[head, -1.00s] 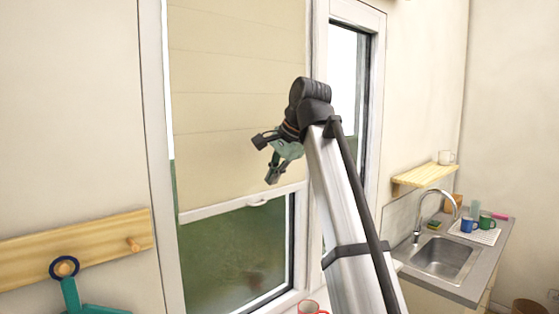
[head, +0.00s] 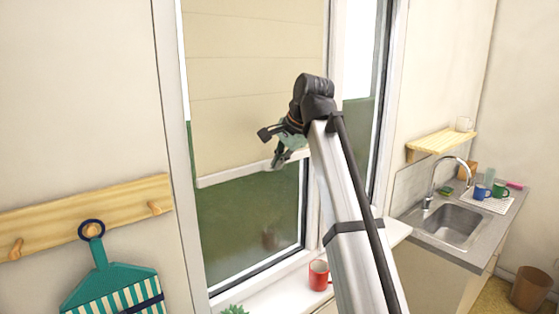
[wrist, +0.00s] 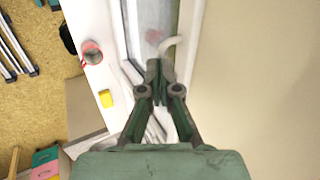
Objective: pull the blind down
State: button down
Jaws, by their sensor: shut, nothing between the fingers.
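The beige blind (head: 255,85) covers the upper part of the window, with dark green glass below its pale bottom bar (head: 228,175). In the wrist view the blind (wrist: 265,70) fills the right side. A whitish curved handle (wrist: 172,46) shows just beyond my fingertips there; I cannot tell whether they touch it. My gripper (head: 279,162) is by the bottom bar in the head view and hides the handle. In the wrist view my gripper (wrist: 158,68) has its fingertips together, with nothing between them.
A red mug (head: 318,275) stands on the windowsill (head: 285,297), with a plant (head: 235,309) at its left. A sink (head: 450,223) is at right.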

notch_tip(320, 180, down, 46)
jog(key=b, duration=1)
jog(key=shift+r, duration=0.15)
jog(key=shift+s, duration=0.1)
jog(key=p+v, duration=0.1)
jog(key=v, duration=1.3)
jog(key=s+d+f+n+g+h+p, duration=0.1)
jog(key=s+d+f+g+p, duration=0.2)
jog(key=f, duration=0.8)
jog(key=s+d+f+n+h, duration=0.1)
jog(key=s+d+f, duration=0.4)
jog(key=f, duration=0.7)
jog(key=s+d+f+n+g+h+p, duration=0.15)
jog(key=s+f, duration=0.35)
jog(key=f, duration=0.6)
jog(key=s+d+f+n+g, duration=0.1)
jog(key=s+d+f+g, duration=0.1)
jog(key=s+f, duration=0.4)
jog(key=s+d+f+n+g+p, duration=0.1)
jog(key=s+f, duration=0.5)
jog(key=s, duration=1)
jog(key=s+d+f+n+g+p, duration=0.1)
jog(key=s+d+f+n+g, duration=0.2)
jog(key=s+f, duration=0.4)
jog(key=s, duration=0.4)
jog(key=shift+d+h, duration=0.2)
jog(key=shift+h, duration=0.15)
